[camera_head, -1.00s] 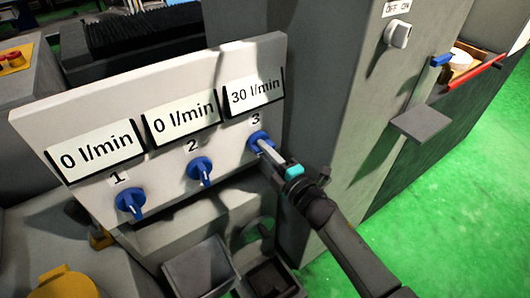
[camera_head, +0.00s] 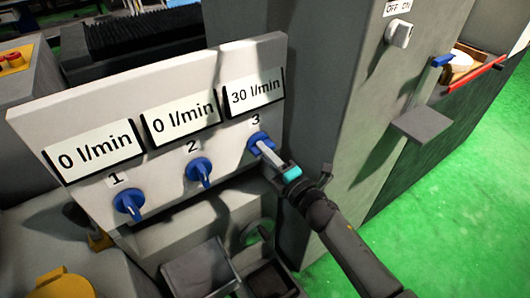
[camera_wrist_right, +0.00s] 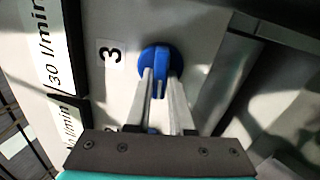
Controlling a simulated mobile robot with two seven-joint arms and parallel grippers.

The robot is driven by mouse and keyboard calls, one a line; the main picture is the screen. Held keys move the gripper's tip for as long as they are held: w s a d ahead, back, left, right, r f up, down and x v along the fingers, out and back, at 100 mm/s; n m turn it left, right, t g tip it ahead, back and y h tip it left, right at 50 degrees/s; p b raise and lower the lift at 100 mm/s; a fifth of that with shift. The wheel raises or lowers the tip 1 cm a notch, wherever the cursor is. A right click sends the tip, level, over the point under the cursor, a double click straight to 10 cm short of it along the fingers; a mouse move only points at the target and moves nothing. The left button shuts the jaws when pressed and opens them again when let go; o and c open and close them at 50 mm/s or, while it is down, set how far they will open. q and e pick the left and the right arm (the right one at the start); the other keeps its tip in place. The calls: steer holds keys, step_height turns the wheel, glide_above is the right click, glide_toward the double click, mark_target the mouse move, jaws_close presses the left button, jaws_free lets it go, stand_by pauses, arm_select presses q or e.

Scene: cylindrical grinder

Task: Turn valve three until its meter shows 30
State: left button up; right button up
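Valve three is a blue knob (camera_head: 260,145) under the label 3 on the pale panel (camera_head: 60,110). Its meter (camera_head: 255,94) reads 30 l/min. My right gripper (camera_head: 264,149) is at this knob. In the right wrist view, its two fingers (camera_wrist_right: 162,88) stand apart on either side of the blue knob's handle (camera_wrist_right: 157,62). A gap shows between the handle and the right-hand finger; contact on the other side cannot be told. My left gripper is not in view.
Blue valve two (camera_head: 199,172) and valve one (camera_head: 129,204) sit to the left; their meters read 0 l/min. A grey cabinet (camera_head: 335,110) with an OFF/ON switch (camera_head: 398,34) stands right of the panel. Green floor (camera_head: 450,210) is open at the right.

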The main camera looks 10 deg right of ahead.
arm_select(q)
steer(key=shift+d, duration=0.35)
arm_select(e)
steer(key=o, duration=0.4)
steer(key=shift+o, duration=0.2)
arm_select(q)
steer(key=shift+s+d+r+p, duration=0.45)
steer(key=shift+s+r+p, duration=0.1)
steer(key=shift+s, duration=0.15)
arm_select(e)
steer(key=v, duration=1.5)
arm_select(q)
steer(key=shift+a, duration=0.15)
arm_select(e)
steer(key=shift+s+f, duration=0.1)
